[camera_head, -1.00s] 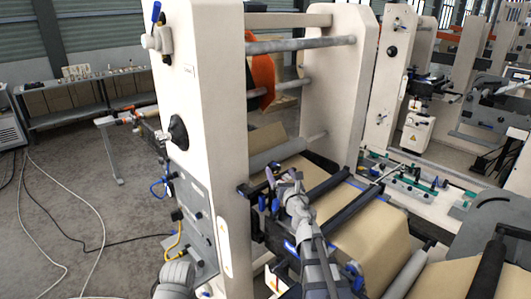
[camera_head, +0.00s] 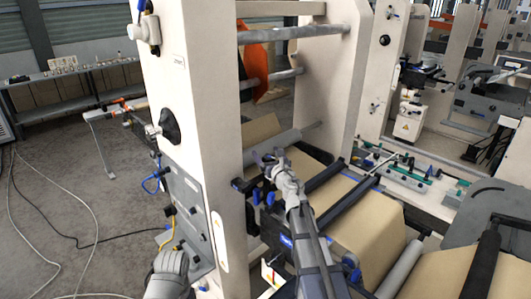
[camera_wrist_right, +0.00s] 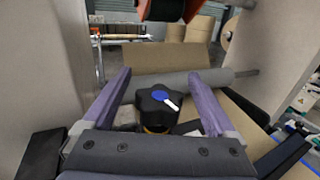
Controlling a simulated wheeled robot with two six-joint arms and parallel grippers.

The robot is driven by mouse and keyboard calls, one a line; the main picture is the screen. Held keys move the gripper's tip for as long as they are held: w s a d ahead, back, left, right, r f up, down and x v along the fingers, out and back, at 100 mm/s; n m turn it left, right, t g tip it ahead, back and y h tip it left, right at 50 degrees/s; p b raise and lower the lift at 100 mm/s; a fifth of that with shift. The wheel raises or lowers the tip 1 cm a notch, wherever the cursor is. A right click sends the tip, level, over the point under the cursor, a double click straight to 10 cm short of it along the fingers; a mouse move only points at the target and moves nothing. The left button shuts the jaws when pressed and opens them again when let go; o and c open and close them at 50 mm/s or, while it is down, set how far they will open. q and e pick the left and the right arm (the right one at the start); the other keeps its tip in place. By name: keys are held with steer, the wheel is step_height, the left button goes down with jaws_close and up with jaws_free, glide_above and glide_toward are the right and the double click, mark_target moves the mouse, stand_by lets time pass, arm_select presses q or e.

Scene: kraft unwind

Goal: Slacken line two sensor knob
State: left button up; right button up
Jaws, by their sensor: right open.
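A black lobed knob (camera_wrist_right: 157,108) with a blue and white marker on top shows in the right wrist view, above a brass-coloured collar. My right gripper (camera_wrist_right: 163,78) is open, with its two purple fingers on either side of the knob. There is a visible gap on each side, so they do not grip it. In the head view my right gripper (camera_head: 266,158) is over the machine beside the cream frame, and it largely hides the knob there. My left arm shows at the bottom left of the head view, but its gripper cannot be made out.
The cream machine frame (camera_head: 190,130) stands close to the left of my right gripper. Brown kraft web (camera_head: 355,215) runs over rollers to the right, beside a black bar (camera_head: 348,207). A grey roller (camera_wrist_right: 190,85) lies behind the knob. Cables (camera_head: 70,240) lie on the floor.

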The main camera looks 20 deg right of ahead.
steer(key=shift+w, duration=0.75)
steer(key=shift+c, duration=0.4)
steer(key=c, duration=1.3)
steer(key=shift+a+n+y, duration=0.2)
steer(key=shift+n+y, duration=0.3)
steer(key=shift+y, duration=0.3)
steer(key=shift+a+n+y, duration=0.15)
steer(key=shift+n+y, duration=0.35)
steer(key=shift+y, duration=0.3)
steer(key=shift+s, duration=0.1)
steer(key=o, duration=1.4)
